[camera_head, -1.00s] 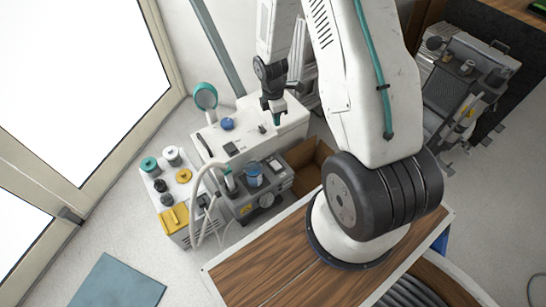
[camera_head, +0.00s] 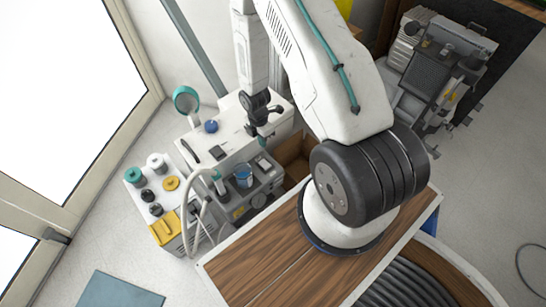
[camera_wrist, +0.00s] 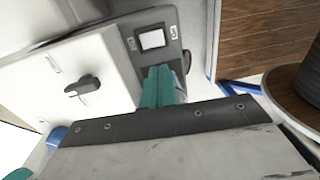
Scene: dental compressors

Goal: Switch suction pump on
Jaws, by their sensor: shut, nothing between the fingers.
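The grey pump unit (camera_head: 238,207) stands on the floor beside the white cabinet, with a blue jar (camera_head: 243,176) and hoses on it. In the wrist view a grey panel (camera_wrist: 171,24) carries a pale square rocker switch (camera_wrist: 152,39); it seems to be this unit's top. My gripper (camera_head: 262,141) is above the back edge of the grey unit. In the wrist view its teal fingertips (camera_wrist: 160,84) are together and empty, just beside the switch in the picture. I cannot tell whether they touch the panel or which way the rocker is tipped.
The white cabinet (camera_head: 240,133) has a blue knob (camera_head: 211,126). A white unit with a yellow part (camera_head: 165,227) and several round knobs stands left. A wooden tabletop (camera_head: 265,258) is in front.

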